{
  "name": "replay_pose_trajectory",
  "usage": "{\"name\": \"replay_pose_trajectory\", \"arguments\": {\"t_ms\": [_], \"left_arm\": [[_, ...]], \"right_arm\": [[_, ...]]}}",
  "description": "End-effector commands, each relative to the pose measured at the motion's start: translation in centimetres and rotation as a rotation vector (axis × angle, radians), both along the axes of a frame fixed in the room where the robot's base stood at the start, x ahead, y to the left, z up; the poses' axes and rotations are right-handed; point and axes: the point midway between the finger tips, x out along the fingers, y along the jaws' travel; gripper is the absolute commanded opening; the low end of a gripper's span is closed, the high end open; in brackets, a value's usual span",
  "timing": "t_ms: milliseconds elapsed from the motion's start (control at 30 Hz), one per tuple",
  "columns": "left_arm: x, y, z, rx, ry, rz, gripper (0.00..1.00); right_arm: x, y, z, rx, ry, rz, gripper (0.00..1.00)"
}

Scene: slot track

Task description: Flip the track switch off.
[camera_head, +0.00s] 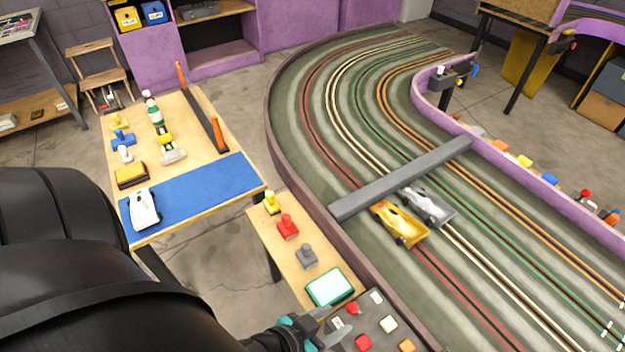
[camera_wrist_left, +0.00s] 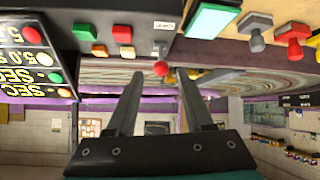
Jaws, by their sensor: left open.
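The track switch is a small lever with a round red knob (camera_head: 352,307) on the dark control panel (camera_head: 378,325), beside the track's near edge. In the left wrist view the red knob (camera_wrist_left: 161,68) appears between my fingertips, below a small white label (camera_wrist_left: 165,25) that seems to read OFF. My left gripper (camera_head: 325,328) is at the panel's left edge in the head view, partly cut off by the bottom edge. In the left wrist view my gripper (camera_wrist_left: 160,80) is open and empty, its two fingers apart. I cannot tell whether it touches the knob. My right gripper is not in view.
A gold car (camera_head: 399,223) and a silver car (camera_head: 427,206) are on the track by a grey bar (camera_head: 400,179).

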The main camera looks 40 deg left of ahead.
Motion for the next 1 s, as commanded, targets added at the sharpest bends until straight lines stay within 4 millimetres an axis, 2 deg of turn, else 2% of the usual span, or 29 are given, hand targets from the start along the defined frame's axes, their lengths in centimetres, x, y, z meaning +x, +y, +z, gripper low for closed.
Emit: {"name": "replay_pose_trajectory", "arguments": {"t_ms": [200, 433, 1000], "left_arm": [[-2.6, 0.6, 2.2, 0.0, 0.003, 0.0, 0.52], [-4.1, 1.0, 3.5, -0.001, 0.002, 0.0, 0.52], [-4.5, 1.1, 3.9, -0.001, 0.0, -0.001, 0.52]], "right_arm": [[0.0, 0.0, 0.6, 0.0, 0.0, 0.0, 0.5], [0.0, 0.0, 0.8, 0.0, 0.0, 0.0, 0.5], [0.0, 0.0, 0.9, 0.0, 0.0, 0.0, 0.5]]}}
